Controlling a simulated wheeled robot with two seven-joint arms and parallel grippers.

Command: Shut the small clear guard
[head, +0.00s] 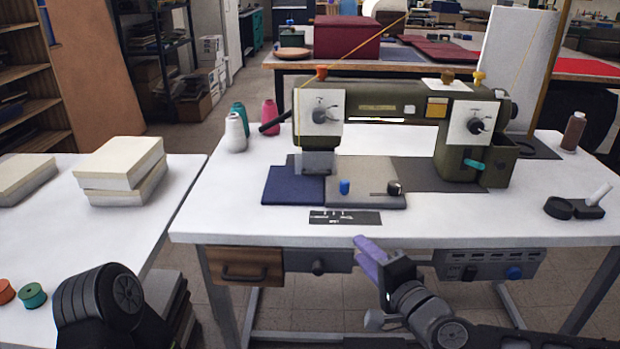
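The sewing machine (385,100) is olive green and stands on a white table. A small greyish, see-through piece, which looks like the clear guard (318,161), sits under the machine's left head, just above the bed. I cannot tell how far it is swung open. My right gripper (359,247) has purple fingers that look slightly apart and empty. It is in front of the table's front edge, below and to the right of the guard, well apart from it. My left arm shows at the lower left, but its gripper is out of view.
On the machine bed are a blue knob (344,187) and a small dark knob (394,187). A navy pad (293,185) lies beside it. Thread cones (235,133) stand at the back left. A black item (574,208) lies at the right. The front table strip is mostly clear.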

